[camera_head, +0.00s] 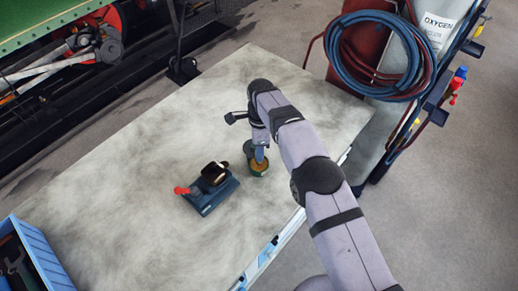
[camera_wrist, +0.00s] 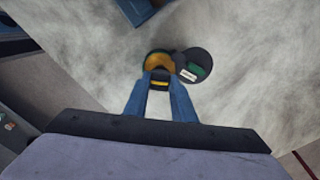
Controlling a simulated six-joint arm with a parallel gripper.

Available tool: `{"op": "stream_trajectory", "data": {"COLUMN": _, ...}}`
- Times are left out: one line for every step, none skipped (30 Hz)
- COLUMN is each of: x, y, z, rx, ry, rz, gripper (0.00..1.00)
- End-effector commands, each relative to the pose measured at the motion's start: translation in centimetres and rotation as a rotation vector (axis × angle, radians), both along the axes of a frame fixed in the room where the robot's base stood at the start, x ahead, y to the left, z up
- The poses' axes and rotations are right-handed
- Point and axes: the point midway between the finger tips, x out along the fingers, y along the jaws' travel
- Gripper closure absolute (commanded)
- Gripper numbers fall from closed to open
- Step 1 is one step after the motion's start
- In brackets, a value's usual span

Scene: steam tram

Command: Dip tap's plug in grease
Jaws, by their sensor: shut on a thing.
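My gripper (camera_wrist: 160,78) is shut on a small dark piece with a yellow band (camera_wrist: 159,85), likely the tap's plug. In the wrist view, its far end meets the amber grease (camera_wrist: 157,61) in an open round tin; I cannot tell how deep it is. In the head view, the greenish tin (camera_head: 258,168) stands on the bench just below my gripper (camera_head: 260,153). A black disc with green and white marks (camera_wrist: 194,65), likely the lid, lies beside the tin. A blue vise (camera_head: 207,198) with a red handle holds a dark brown piece (camera_head: 214,173), perhaps the tap body.
The pale bench top (camera_head: 120,185) is mostly clear to the left and behind. A blue crate of tools (camera_head: 38,255) sits at lower left. A gas-cylinder trolley with coiled hoses (camera_head: 380,60) stands beyond the bench's right side.

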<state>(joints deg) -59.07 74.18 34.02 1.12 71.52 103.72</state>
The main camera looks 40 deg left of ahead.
Motion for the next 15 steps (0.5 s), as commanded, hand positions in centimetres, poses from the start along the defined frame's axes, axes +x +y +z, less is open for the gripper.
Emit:
{"op": "stream_trajectory", "data": {"x": 0.02, "y": 0.04, "z": 0.00, "rx": 0.001, "ry": -0.001, "rz": 0.000, "gripper": 0.98}}
{"op": "stream_trajectory", "data": {"x": 0.02, "y": 0.04, "z": -0.03, "rx": 0.001, "ry": -0.001, "rz": 0.000, "gripper": 0.98}}
{"op": "stream_trajectory", "data": {"x": 0.02, "y": 0.04, "z": -0.07, "rx": 0.001, "ry": -0.001, "rz": 0.000, "gripper": 0.98}}
{"op": "stream_trajectory", "data": {"x": 0.01, "y": 0.03, "z": -0.11, "rx": 0.001, "ry": -0.001, "rz": 0.000, "gripper": 0.98}}
{"op": "stream_trajectory", "data": {"x": 0.02, "y": 0.04, "z": -0.14, "rx": 0.001, "ry": -0.001, "rz": 0.000, "gripper": 0.98}}
{"op": "stream_trajectory", "data": {"x": 0.02, "y": 0.04, "z": -0.19, "rx": 0.001, "ry": -0.001, "rz": 0.000, "gripper": 0.98}}
{"op": "stream_trajectory", "data": {"x": 0.02, "y": 0.04, "z": -0.22, "rx": 0.001, "ry": -0.001, "rz": 0.000, "gripper": 0.98}}
{"op": "stream_trajectory", "data": {"x": 0.02, "y": 0.03, "z": -0.26, "rx": 0.001, "ry": -0.001, "rz": 0.000, "gripper": 0.98}}
{"op": "stream_trajectory", "data": {"x": 0.02, "y": 0.03, "z": -0.30, "rx": 0.001, "ry": -0.001, "rz": 0.000, "gripper": 0.98}}
{"op": "stream_trajectory", "data": {"x": 0.02, "y": 0.03, "z": -0.33, "rx": 0.001, "ry": -0.001, "rz": 0.000, "gripper": 0.98}}
{"op": "stream_trajectory", "data": {"x": 0.02, "y": 0.03, "z": -0.36, "rx": 0.001, "ry": -0.001, "rz": 0.000, "gripper": 0.98}}
{"op": "stream_trajectory", "data": {"x": 0.02, "y": 0.03, "z": -0.41, "rx": 0.001, "ry": -0.001, "rz": 0.000, "gripper": 0.98}}
{"op": "stream_trajectory", "data": {"x": 0.02, "y": 0.03, "z": -0.44, "rx": 0.001, "ry": -0.001, "rz": 0.000, "gripper": 0.98}}
{"op": "stream_trajectory", "data": {"x": 0.02, "y": 0.03, "z": -0.47, "rx": 0.001, "ry": -0.001, "rz": 0.000, "gripper": 0.98}}
{"op": "stream_trajectory", "data": {"x": 0.02, "y": 0.04, "z": -0.51, "rx": 0.001, "ry": -0.001, "rz": 0.000, "gripper": 0.98}}
